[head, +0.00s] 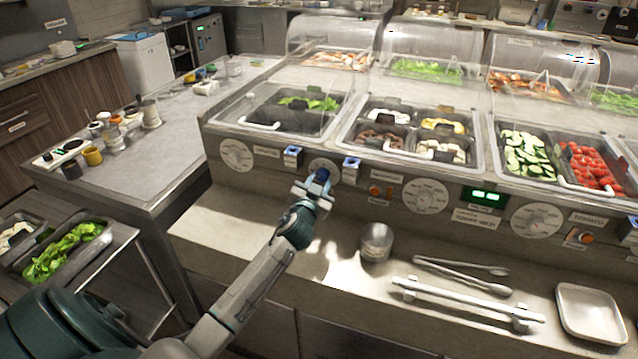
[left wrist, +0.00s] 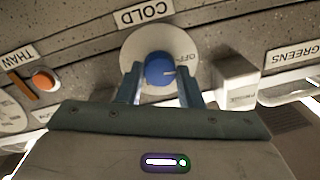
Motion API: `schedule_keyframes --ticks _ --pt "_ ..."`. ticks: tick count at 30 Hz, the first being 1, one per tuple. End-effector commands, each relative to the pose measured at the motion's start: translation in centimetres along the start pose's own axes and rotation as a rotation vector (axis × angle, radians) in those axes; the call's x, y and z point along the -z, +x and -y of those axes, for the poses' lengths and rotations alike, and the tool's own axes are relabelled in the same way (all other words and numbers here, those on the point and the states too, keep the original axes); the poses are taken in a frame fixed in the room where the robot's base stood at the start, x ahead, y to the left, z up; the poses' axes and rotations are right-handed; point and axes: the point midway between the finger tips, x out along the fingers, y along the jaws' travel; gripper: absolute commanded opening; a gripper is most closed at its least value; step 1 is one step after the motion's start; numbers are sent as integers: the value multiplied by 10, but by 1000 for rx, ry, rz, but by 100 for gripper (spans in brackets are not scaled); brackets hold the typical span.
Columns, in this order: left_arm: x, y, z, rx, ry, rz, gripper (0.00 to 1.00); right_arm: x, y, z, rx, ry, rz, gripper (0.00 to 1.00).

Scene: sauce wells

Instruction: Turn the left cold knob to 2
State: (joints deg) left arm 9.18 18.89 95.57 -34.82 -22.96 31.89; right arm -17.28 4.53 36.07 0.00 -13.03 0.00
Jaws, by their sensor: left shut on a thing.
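The cold knob (left wrist: 158,69) is blue and sits on a round white dial (left wrist: 135,42) beside a COLD label (left wrist: 145,14). Its light pointer mark faces right in the left wrist view, near the word OFF; I cannot see a 2 on the visible part of the dial. My left gripper (left wrist: 160,82) is shut on the knob, one finger on each side. In the head view my left gripper (head: 313,188) is at the counter's front panel, and the knob's blue top (head: 321,175) shows between the fingers. My right gripper is not in view.
Blue-and-white fixtures (head: 292,157) (head: 351,169) flank the dial. A GREENS label (left wrist: 291,58) and an orange THAW button (left wrist: 42,80) are nearby. Below the panel are a metal cup (head: 377,242), tongs (head: 462,275), a bar handle (head: 465,304) and a white tray (head: 590,313).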

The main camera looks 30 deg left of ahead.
Motion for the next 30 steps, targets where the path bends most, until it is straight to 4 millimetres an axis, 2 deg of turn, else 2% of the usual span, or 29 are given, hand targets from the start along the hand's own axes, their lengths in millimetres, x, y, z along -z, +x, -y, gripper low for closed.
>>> schedule_keyframes --ticks 14,30 --pt "-1 0 1 5 435 -22 10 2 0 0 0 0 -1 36" --pt "0 0 2 9 948 -48 10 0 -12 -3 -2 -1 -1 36"
